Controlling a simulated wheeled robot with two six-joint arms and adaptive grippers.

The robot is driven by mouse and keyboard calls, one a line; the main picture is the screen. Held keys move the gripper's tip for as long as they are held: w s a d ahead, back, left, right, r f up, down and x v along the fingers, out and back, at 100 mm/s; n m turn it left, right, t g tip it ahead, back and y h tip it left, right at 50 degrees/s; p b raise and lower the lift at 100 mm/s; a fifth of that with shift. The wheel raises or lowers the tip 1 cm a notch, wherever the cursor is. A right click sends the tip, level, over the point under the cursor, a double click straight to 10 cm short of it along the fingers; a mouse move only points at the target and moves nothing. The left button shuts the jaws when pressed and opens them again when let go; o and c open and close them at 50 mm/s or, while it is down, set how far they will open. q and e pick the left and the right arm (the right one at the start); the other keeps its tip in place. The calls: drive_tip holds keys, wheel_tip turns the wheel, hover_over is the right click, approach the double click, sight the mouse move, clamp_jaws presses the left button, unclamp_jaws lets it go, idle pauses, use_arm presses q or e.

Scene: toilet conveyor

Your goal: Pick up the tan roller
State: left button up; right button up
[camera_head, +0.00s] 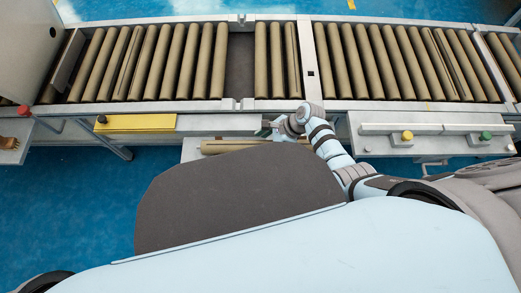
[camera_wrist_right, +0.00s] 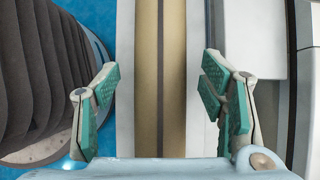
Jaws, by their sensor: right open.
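A loose tan roller (camera_head: 226,147) lies lengthwise on a pale shelf (camera_head: 191,154) below the conveyor's front edge; my own body hides part of the shelf. My right gripper (camera_head: 268,129) is over the right part of this roller. In the right wrist view, the tan roller (camera_wrist_right: 147,75) runs straight up the picture between the open teal-padded fingers of my right gripper (camera_wrist_right: 160,88). There is clear space on both sides of it, and neither finger touches it. My left gripper is not in view.
The conveyor (camera_head: 245,104) holds rows of tan rollers, with a dark gap (camera_head: 240,68) among them. A yellow panel (camera_head: 136,123) sits on its front left. A control ledge (camera_head: 430,146) with yellow and green buttons is on the right. Blue floor shows at left.

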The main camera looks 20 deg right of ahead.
drive_tip(key=shift+a+f, duration=0.1)
clamp_jaws()
drive_tip(key=shift+w, duration=0.1)
drive_tip(key=shift+r+p, duration=0.2)
drive_tip(key=shift+p, duration=0.1)
